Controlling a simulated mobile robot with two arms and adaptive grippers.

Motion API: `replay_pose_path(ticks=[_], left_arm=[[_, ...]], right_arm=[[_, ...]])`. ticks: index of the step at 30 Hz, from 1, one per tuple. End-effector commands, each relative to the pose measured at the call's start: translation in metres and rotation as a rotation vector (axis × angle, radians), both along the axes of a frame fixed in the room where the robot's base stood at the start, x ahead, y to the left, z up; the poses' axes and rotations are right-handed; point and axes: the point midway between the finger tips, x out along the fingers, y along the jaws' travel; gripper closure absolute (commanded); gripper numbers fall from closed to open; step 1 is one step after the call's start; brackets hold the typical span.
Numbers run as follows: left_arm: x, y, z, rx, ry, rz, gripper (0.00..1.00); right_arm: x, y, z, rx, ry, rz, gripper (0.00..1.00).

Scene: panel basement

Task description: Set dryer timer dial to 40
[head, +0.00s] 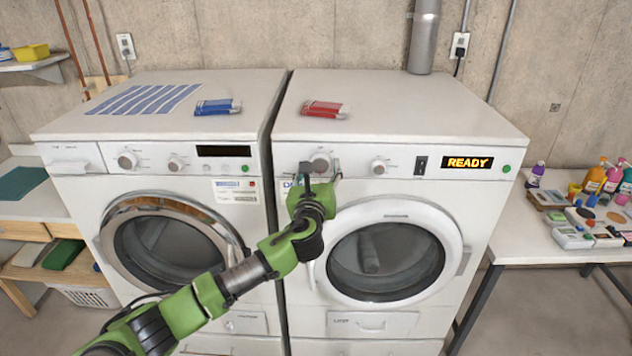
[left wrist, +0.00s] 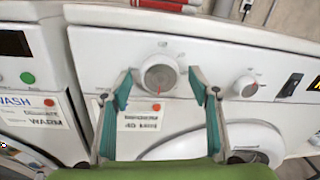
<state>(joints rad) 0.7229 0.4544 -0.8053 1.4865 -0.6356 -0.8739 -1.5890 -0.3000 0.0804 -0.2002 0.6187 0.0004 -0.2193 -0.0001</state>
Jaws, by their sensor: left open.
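The dryer (head: 470,200) is the white machine on the right, with a lit READY display (head: 467,162). Its left round dial (head: 320,160) also shows in the left wrist view (left wrist: 159,75), with a red mark at its lower edge. A label (left wrist: 142,119) below it seems to read 40 MIN; its upper line is blurred. My left gripper (head: 320,174) is open in front of this dial. In the left wrist view its two teal fingertips (left wrist: 160,76) are on either side of the dial, apart from it. My right gripper is not in view.
A second dial (head: 378,167) and a dark switch (head: 420,165) sit further right on the panel. A washer (head: 75,150) stands at the left. A table with bottles (head: 540,240) stands at the right.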

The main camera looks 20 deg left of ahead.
Motion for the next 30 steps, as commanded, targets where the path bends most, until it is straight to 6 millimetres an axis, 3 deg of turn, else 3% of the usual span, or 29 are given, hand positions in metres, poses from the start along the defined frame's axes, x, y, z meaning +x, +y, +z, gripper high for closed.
replay_pose_path(ticks=[12, 18, 30], left_arm=[[-0.075, -0.015, -0.002, 0.001, 0.004, -0.002, 0.45], [-0.102, -0.020, -0.002, 0.000, 0.004, -0.001, 0.45], [-0.110, -0.021, -0.002, 0.001, 0.003, 0.000, 0.45]], right_arm=[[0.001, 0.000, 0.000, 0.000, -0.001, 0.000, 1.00], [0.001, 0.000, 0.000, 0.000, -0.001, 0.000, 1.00], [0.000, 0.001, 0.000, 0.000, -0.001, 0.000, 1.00]])
